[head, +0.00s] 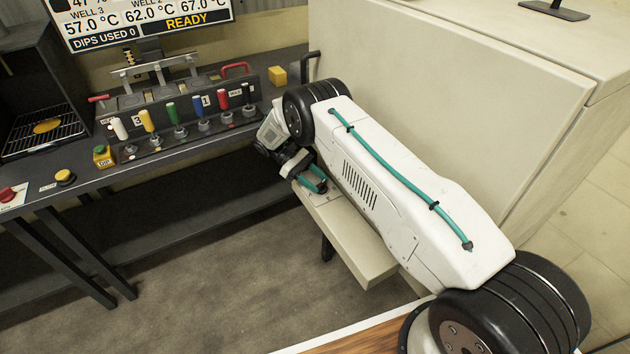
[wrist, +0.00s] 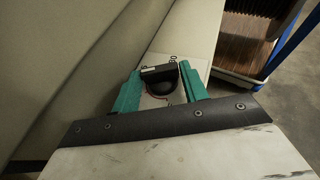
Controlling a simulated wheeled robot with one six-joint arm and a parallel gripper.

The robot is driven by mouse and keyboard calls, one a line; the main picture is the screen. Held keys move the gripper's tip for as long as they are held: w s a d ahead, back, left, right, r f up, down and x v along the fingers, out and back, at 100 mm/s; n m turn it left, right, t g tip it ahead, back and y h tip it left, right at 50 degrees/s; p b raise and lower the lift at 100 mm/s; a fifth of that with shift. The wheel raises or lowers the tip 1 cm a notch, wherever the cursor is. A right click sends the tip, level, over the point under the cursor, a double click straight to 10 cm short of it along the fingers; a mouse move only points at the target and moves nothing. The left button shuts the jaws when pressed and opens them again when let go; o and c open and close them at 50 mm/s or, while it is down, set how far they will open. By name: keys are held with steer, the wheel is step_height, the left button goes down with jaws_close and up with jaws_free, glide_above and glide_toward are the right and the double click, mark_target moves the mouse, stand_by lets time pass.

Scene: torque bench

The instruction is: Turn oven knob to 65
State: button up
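The black knob (wrist: 160,84) sits on a pale ledge of the large beige cabinet (head: 450,100), between my teal fingers in the wrist view. A small dark-and-white label shows by the knob, but I cannot read a setting. My gripper (wrist: 162,78) has a finger on each side of the knob, spread apart, with a slim strip of pale panel seemingly showing beside it. Contact is not clear. In the head view my gripper (head: 316,180) is over the ledge (head: 345,240), and the knob is hidden there.
A dark bench (head: 200,150) at left carries a rack of colored handles (head: 175,115), a yellow button (head: 64,177) and a red button (head: 8,193). A display (head: 140,20) reading READY hangs above. A blue-edged cart (wrist: 250,50) stands beyond the ledge in the wrist view.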

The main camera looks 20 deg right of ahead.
steer(key=o, duration=0.3)
steer(key=shift+r, duration=0.2)
steer(key=r, duration=0.3)
steer(key=shift+s+r, duration=0.2)
steer(key=shift+s, duration=0.15)
steer(key=s, duration=1)
steer(key=s+r, duration=0.1)
steer(key=s, duration=0.4)
steer(key=shift+s+r, duration=0.1)
steer(key=shift+s, duration=0.1)
